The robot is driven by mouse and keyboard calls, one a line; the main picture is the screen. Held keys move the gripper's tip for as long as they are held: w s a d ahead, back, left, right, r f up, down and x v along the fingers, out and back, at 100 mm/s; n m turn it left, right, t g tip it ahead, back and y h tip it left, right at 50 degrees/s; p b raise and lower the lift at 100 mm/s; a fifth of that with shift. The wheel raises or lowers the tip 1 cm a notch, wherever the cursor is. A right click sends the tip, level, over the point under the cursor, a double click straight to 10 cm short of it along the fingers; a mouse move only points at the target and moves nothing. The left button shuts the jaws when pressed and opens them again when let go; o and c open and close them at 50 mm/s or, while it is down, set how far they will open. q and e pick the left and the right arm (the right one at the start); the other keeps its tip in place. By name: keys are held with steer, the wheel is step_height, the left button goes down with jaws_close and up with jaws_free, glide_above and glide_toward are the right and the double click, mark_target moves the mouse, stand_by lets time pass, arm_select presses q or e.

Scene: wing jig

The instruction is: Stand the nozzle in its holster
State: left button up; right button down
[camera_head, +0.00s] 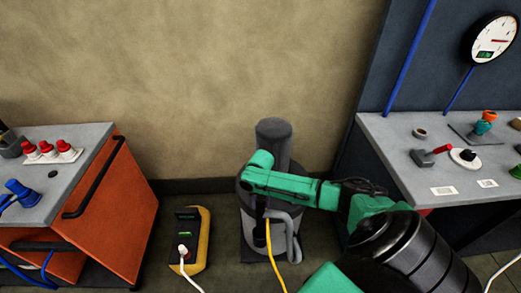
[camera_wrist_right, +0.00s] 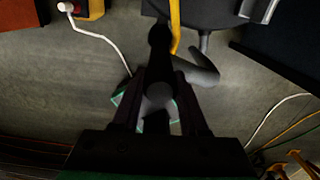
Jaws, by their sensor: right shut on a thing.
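My right gripper (camera_wrist_right: 158,90) is shut on a dark nozzle (camera_wrist_right: 160,42), which lies between its fingers in the wrist view. A yellow hose (camera_wrist_right: 175,28) runs close by the nozzle. In the head view my right arm reaches left, in front of a grey canister (camera_head: 273,131). A light grey bent part (camera_head: 291,240) at the canister's front right may be the holster; I cannot tell for sure. My left gripper is out of view.
A yellow and black power box (camera_head: 202,240) with a white cable stands on the floor left of the canister. An orange cabinet (camera_head: 128,215) is at left, a grey bench (camera_head: 440,160) at right. In the wrist view cables lie on the floor at lower right.

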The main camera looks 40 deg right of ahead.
steer(key=shift+f, duration=0.1)
steer(key=shift+f+b, duration=1.55)
steer(key=shift+f, duration=0.35)
steer(key=shift+c, duration=1.8)
jaws_free()
step_height(320, 180, up, 15)
steer(key=shift+s+a+f+b, duration=0.1)
steer(key=shift+f+b, duration=0.05)
steer(key=shift+b, duration=0.25)
steer(key=shift+f, duration=0.1)
